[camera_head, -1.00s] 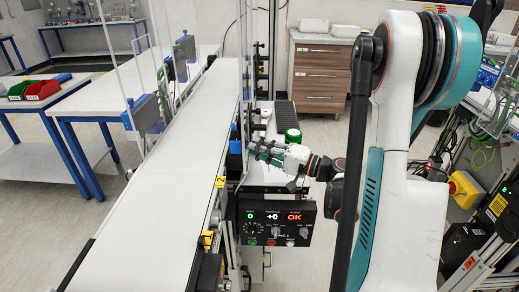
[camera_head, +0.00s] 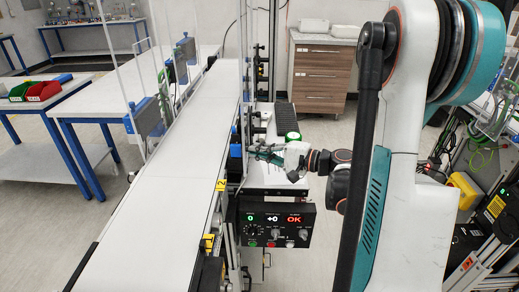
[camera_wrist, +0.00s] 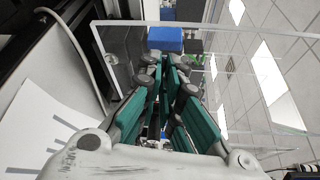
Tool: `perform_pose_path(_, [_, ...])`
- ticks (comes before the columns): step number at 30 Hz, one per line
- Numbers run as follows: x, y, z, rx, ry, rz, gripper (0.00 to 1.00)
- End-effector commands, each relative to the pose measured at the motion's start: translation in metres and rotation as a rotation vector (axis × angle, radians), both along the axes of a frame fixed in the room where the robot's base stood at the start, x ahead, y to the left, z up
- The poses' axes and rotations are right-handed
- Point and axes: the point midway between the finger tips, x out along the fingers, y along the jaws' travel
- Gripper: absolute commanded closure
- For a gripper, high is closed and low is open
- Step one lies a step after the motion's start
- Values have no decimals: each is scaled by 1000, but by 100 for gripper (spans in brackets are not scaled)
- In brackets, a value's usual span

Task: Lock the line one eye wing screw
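My gripper (camera_head: 258,152) is beside the right edge of the white belt conveyor (camera_head: 165,185), above the control box, with its fingers pointing left towards the rail. It also shows in the wrist view (camera_wrist: 170,75), where its teal-padded fingers reach away from the camera and lie close together. I cannot tell whether they grip anything. A blue block (camera_wrist: 165,40) is just beyond the fingertips, beside a clear panel (camera_wrist: 230,80). A blue part (camera_head: 235,150) on the conveyor's side rail is just left of my gripper. I cannot make out the eye wing screw; the fingers may hide it.
A yellow tag (camera_head: 221,185) marked 2 is on the conveyor edge. A green-topped round object (camera_head: 292,137) stands behind my gripper. The belt is empty.

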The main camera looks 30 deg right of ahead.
Motion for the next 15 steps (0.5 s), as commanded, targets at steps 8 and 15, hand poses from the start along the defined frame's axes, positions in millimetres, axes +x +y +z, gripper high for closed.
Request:
perform_pose_path(8, [1, 0, 4, 144, 219, 1, 100])
perform_pose_path(15, [2, -1, 5, 271, 408, 1, 100])
